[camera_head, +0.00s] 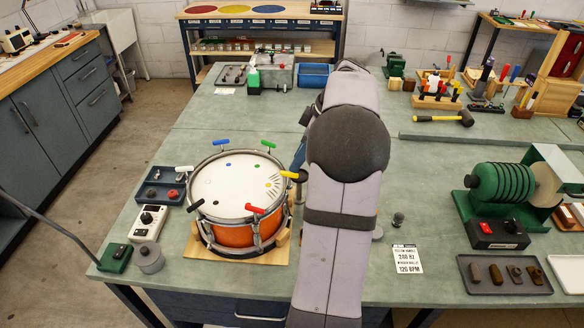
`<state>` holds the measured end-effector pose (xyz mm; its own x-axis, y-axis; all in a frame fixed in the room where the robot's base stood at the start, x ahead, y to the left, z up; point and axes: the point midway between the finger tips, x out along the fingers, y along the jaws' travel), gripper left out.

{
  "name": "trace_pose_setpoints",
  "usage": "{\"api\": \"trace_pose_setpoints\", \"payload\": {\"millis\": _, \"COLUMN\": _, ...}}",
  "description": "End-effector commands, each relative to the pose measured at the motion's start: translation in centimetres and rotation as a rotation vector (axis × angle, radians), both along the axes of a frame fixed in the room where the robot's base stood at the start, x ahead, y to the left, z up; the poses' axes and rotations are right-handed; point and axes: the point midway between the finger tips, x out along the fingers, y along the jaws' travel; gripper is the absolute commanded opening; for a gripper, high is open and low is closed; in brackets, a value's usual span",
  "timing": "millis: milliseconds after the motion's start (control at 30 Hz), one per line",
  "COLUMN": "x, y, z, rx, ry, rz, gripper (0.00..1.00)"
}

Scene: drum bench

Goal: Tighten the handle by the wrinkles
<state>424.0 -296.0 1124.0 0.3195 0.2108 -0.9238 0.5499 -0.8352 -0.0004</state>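The drum (236,232) has an orange shell and a white head (232,188), and sits on a wooden base. T-shaped handles stand around its rim: blue (221,142), green (268,144), white (184,168), yellow (288,174) and red (255,209). Fine dark wrinkle lines (273,184) show on the right part of the head, closest to the yellow handle. My arm stands right of the drum and hides most of its own far end. A dark part at the yellow handle's right end may be my gripper (301,177); its fingers cannot be made out.
A blue tray (160,186) and a white device (149,223) stand left of the drum. A card reading 120 BPM (407,259) lies to the right. A green machine (500,190) and a tray of small parts (505,276) are further right. Bench space behind the drum is clear.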

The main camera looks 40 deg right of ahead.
Motion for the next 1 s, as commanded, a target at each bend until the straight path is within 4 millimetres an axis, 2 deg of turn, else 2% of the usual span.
{"api": "trace_pose_setpoints", "payload": {"millis": 400, "x": 1.5, "y": 1.1, "z": -4.3, "rx": 0.001, "ry": 0.002, "rz": 0.001, "gripper": 0.28}}
{"api": "trace_pose_setpoints", "payload": {"millis": 767, "x": 1.7, "y": 1.2, "z": -4.9, "rx": -0.001, "ry": -0.001, "rz": 0.001, "gripper": 0.28}}
{"api": "trace_pose_setpoints", "payload": {"millis": 800, "x": 1.7, "y": 1.2, "z": -4.9, "rx": -0.001, "ry": -0.001, "rz": 0.0, "gripper": 0.26}}
{"api": "trace_pose_setpoints", "payload": {"millis": 900, "x": 1.7, "y": 1.2, "z": -4.9, "rx": -0.001, "ry": 0.0, "rz": 0.0, "gripper": 0.02}}
{"api": "trace_pose_setpoints", "payload": {"millis": 1000, "x": 1.7, "y": 1.2, "z": -4.9, "rx": -0.001, "ry": 0.001, "rz": 0.0, "gripper": 0.0}}
